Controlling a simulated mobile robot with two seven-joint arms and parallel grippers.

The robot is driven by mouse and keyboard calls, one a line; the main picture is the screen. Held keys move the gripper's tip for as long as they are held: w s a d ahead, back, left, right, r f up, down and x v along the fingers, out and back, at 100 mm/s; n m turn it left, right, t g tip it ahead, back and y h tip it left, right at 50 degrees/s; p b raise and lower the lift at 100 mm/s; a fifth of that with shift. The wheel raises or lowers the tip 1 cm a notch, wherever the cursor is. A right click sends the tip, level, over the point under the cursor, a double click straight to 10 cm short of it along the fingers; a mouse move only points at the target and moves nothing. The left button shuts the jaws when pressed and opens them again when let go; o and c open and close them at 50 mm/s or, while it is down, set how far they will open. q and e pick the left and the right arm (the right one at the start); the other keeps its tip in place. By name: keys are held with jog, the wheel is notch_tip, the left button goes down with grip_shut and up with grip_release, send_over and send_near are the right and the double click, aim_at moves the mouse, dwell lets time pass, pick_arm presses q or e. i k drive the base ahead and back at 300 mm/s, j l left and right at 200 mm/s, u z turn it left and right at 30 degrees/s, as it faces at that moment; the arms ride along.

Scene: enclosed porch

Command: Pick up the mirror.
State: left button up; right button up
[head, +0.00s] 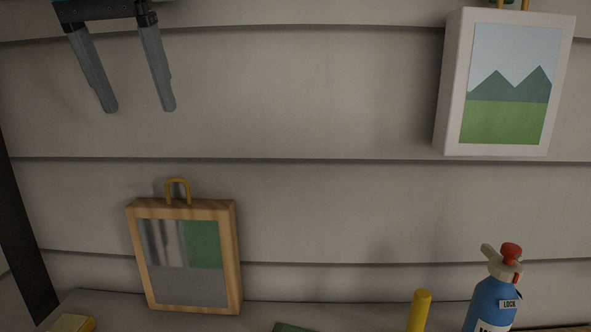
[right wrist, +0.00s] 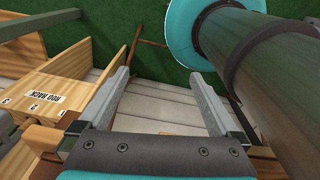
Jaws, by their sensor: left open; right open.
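The mirror (head: 184,279) has a square wooden frame and a brass-coloured loop (head: 177,188) on top. It stands upright against the wall at the lower left of the head view, its base on a surface. Its glass shows grey and green reflections. My left gripper (head: 138,108) is open and empty, above the mirror in the picture, with its fingers pointing down. The two are apart. My right gripper (right wrist: 170,80) is open and empty in the right wrist view, away from the mirror, which does not show there.
A white-framed landscape picture (head: 507,85) is at the upper right. A blue bottle (head: 492,300) with a red top and a yellow cylinder (head: 419,311) stand at the lower right. A yellow block (head: 72,323) is at the lower left. A wooden box labelled HOD RACK (right wrist: 42,98) is beside my right gripper.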

aim_at(187, 250)
jog(key=k, duration=1.95)
